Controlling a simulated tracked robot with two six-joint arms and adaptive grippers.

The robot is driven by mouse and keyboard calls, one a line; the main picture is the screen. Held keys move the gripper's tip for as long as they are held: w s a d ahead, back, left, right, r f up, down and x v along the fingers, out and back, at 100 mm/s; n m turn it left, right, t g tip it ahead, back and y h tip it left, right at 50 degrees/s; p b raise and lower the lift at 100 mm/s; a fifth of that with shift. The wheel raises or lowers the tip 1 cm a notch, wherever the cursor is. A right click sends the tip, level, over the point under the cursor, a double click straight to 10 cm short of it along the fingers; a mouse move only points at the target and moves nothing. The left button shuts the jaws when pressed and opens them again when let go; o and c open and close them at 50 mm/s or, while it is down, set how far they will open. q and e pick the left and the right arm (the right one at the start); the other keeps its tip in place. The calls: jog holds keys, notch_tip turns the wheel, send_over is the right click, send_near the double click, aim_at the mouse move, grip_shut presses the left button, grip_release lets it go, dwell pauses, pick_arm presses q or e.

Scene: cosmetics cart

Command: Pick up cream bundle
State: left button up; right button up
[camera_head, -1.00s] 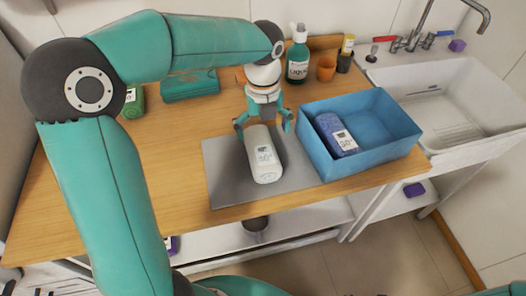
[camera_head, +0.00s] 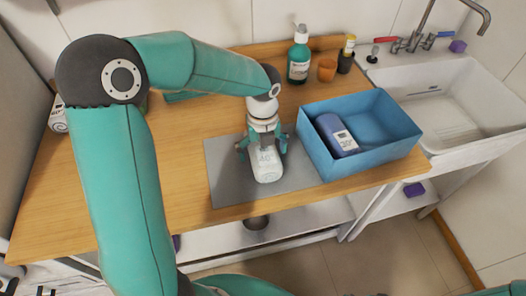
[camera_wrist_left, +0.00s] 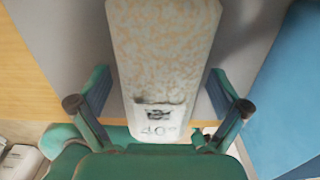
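The cream bundle (camera_head: 267,170), a pale rounded pack with a "40°" label, lies on the grey mat (camera_head: 225,182) on the wooden counter. In the left wrist view the cream bundle (camera_wrist_left: 163,50) shows a mottled cream surface. My left gripper (camera_head: 263,150) is low over its far part, one finger on each side. In the left wrist view my left gripper (camera_wrist_left: 158,105) is open, with gaps visible between the fingers and the bundle. The gripper hides the bundle's far end in the head view. My right gripper is not in view.
A blue bin (camera_head: 385,155) holding a blue-purple bundle (camera_head: 336,133) stands right of the mat. A green pump bottle (camera_head: 298,62), an orange cup (camera_head: 327,70) and a small dark bottle (camera_head: 346,58) stand behind. A white sink (camera_head: 460,110) is at right. The counter's left part is mostly clear.

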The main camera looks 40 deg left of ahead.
pick_arm(q)
jog(key=c, duration=1.4)
jog(key=shift+o, duration=0.2)
jog(key=shift+r, duration=0.1)
notch_tip(320, 180, up, 20)
jog(key=shift+p, duration=0.35)
